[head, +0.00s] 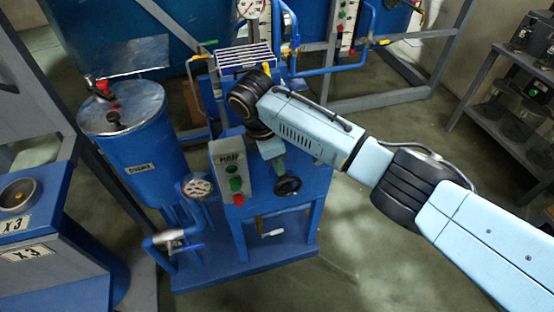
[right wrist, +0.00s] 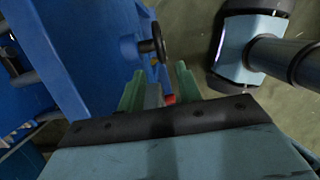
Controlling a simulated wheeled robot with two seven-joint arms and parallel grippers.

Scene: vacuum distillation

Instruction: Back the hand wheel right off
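The black hand wheel (head: 288,186) is on the front of the blue pump unit, to the right of the grey control box. It also shows in the right wrist view (right wrist: 158,42), edge-on beside the blue panel. My right gripper (head: 279,168) points down just above the wheel in the head view. In the right wrist view its two green fingers (right wrist: 158,82) stand apart, with the wheel beyond their tips and not between them. Whether a finger touches the wheel I cannot tell. My left gripper is in neither view.
A grey control box (head: 232,170) with green and red buttons is left of the wheel. A pressure gauge (head: 197,187) and a blue tank (head: 140,140) stand further left. A shelf rack (head: 510,105) is at right; open floor lies between.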

